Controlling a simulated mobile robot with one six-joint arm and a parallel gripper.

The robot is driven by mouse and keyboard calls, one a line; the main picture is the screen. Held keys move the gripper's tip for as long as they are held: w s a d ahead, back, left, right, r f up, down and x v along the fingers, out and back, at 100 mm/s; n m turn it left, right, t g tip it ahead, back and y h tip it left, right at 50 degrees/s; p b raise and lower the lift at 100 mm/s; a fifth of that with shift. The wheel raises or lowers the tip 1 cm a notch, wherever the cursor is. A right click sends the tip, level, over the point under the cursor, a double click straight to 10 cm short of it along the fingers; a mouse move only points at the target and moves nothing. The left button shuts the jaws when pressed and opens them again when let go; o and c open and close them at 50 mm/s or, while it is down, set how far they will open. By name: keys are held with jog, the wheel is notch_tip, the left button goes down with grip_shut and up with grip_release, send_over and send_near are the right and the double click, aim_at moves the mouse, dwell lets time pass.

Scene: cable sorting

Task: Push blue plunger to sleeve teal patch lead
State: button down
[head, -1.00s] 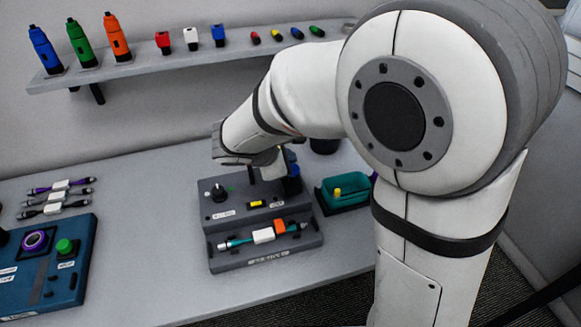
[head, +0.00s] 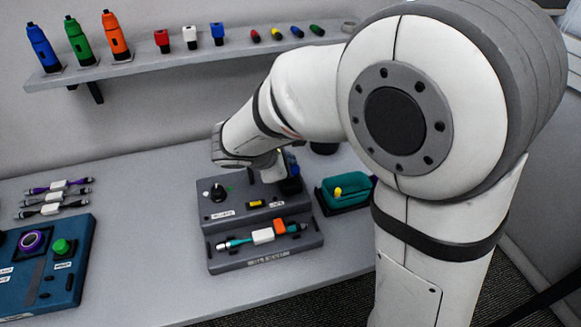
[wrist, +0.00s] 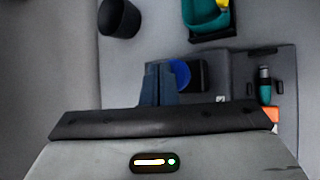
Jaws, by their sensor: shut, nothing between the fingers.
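The teal patch lead (head: 233,242) lies across the front tray of the grey fixture (head: 264,265), with a white block and an orange piece on it. One end of it also shows in the wrist view (wrist: 265,93). The blue plunger (wrist: 180,73) is a round blue cap on a dark base, partly hidden by my fingers. My gripper (wrist: 159,72) is shut and empty, its blue-grey fingers overlapping the left side of the cap in the wrist view. I cannot tell whether they touch it. In the head view, my gripper (head: 290,177) is over the fixture's back right.
A black knob (head: 217,193) stands on the fixture's left. A teal bin (head: 341,205) holding something yellow is on its right. A dark cup (wrist: 119,18) stands behind. A blue station (head: 30,290) and several spare leads (head: 55,195) lie left. The table between is clear.

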jog(key=shift+f+b, duration=1.1)
jog(key=shift+f, duration=0.15)
dwell(0.7)
jog(key=shift+r, duration=0.15)
jog(key=shift+r+p, duration=1.3)
jog(key=shift+r, duration=0.35)
notch_tip(320, 180, up, 6)
jog(key=p, duration=0.4)
jog(key=shift+d, duration=0.1)
